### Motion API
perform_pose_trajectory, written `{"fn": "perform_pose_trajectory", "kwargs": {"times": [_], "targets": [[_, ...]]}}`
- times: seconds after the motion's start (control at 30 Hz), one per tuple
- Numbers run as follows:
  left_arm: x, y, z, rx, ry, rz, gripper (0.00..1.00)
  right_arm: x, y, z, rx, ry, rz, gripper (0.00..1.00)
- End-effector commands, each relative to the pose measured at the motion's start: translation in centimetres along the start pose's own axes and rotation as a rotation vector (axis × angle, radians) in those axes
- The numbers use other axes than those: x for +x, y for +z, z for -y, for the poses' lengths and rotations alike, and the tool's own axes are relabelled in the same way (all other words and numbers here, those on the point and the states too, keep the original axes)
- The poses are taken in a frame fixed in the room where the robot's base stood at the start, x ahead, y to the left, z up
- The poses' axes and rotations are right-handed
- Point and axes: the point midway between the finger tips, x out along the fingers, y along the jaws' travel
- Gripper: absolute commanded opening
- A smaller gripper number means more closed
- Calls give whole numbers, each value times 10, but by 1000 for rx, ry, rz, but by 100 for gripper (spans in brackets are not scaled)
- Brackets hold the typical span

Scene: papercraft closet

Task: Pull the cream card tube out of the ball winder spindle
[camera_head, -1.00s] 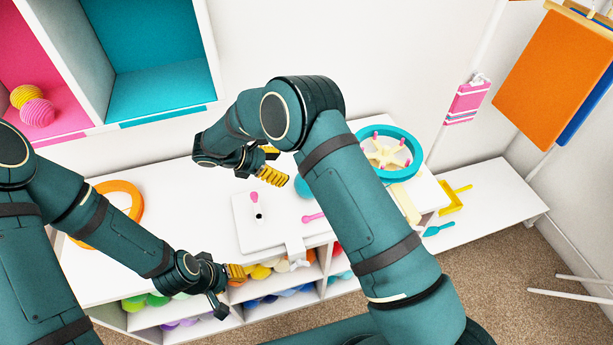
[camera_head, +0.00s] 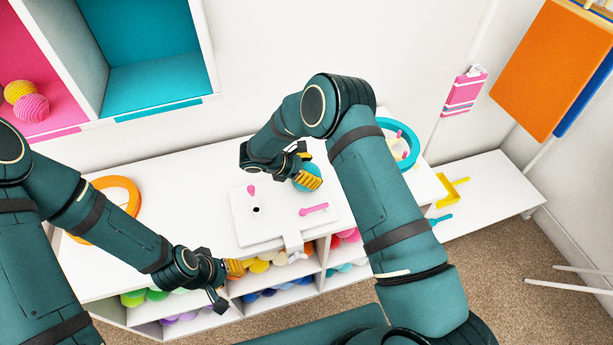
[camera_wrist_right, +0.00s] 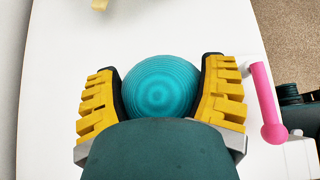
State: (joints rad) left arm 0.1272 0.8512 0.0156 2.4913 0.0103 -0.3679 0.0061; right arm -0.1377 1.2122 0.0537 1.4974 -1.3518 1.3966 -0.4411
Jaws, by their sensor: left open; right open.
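The ball winder (camera_head: 275,228) is a flat white base on the white worktop, with a dark round hole, a pink knob (camera_head: 252,190) and a pink crank handle (camera_head: 314,209). A teal ball (camera_head: 306,171) is at its far right side. My right gripper (camera_head: 300,168) is open around the ball; in the right wrist view the ball (camera_wrist_right: 162,86) lies between the yellow-padded fingers, and I cannot tell whether they touch it. I cannot make out the cream card tube or the spindle. My left gripper (camera_head: 227,284) is open and empty at the worktop's front edge.
An orange ring (camera_head: 104,184) lies on the worktop's left. A teal wheel (camera_head: 407,135) stands behind my right arm. Cubbies below hold several coloured balls. A lower white bench (camera_head: 497,190) to the right holds a yellow item (camera_head: 454,190).

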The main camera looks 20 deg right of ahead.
Motion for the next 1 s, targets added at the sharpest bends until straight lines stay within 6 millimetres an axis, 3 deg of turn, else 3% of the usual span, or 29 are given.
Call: {"fn": "perform_pose_trajectory", "kwargs": {"times": [0.23, 0.4, 0.77, 1.0], "targets": [[0, 0, 0, 0, 0, 0, 39, 1, 0, 0, 0, 0, -1, 72], [0, 0, 0, 0, 0, 0, 39, 1, 0, 0, 0, 0, 0, 15], [0, 0, 0, 0, 0, 0, 39, 0, 1, 0, 1, 1, 0, 14], [-3, -1, -1, -1, 0, -3, 39, -20, 28, -1, 3, 3, 0, 14]]}}
